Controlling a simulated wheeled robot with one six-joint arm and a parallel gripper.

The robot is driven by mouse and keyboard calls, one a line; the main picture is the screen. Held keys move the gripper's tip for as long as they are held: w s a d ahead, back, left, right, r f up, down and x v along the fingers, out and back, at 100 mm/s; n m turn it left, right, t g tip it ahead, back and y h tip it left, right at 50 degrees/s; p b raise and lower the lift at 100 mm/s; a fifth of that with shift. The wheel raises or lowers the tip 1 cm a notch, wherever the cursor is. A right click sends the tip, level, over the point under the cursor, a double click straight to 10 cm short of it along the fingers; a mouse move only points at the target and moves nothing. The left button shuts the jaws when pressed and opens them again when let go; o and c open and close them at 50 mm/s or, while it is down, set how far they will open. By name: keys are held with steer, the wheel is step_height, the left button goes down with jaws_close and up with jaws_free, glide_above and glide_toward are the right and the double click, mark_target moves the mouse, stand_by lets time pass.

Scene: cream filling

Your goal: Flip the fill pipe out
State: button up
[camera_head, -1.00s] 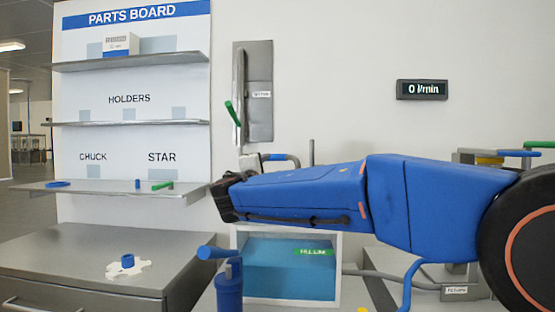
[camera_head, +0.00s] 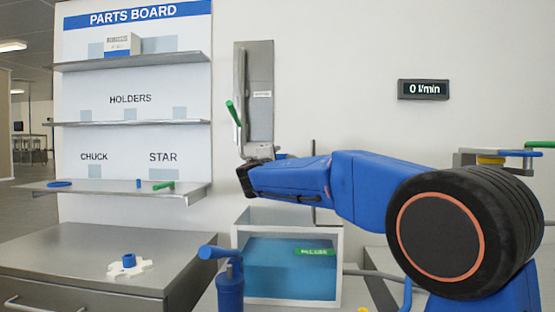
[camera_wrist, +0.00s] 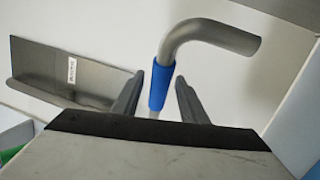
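The fill pipe (camera_wrist: 213,33) is a bent grey tube with a blue sleeve (camera_wrist: 161,86) in the wrist view. My gripper (camera_wrist: 160,78) is open, with one dark finger on each side of the sleeve. The sleeve appears between the fingers, with gaps showing; I cannot tell how deep it sits. In the head view my wrist's dark end (camera_head: 246,181) is just below the grey wall panel (camera_head: 260,75). The pipe is mostly hidden behind my arm there.
A white-framed tank (camera_head: 290,268) with blue liquid stands below my arm. A blue handle (camera_head: 228,280) stands in front of it. The parts board (camera_head: 133,90) and counter (camera_head: 85,250) are left. The wall display (camera_head: 422,89) reads 0 l/min.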

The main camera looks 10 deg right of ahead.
steer(key=shift+c, duration=0.5)
jaws_close()
steer(key=shift+s+a+m+g+h, duration=0.5)
steer(key=shift+a+m+g+h, duration=0.15)
steer(key=shift+a+h, duration=0.25)
steer(key=shift+s+a+m+g+h, duration=0.6)
steer(key=shift+a+g+h, duration=0.15)
steer(key=shift+h, duration=0.2)
steer(key=shift+s+a+m+g+h, duration=0.45)
steer(key=shift+a+m+g+h, duration=0.2)
steer(key=shift+a+h, duration=0.3)
steer(key=shift+o, duration=0.5)
jaws_free()
steer(key=v, duration=1.7)
steer(key=shift+s+a, duration=0.15)
steer(key=shift+s, duration=0.1)
steer(key=shift+f, duration=0.1)
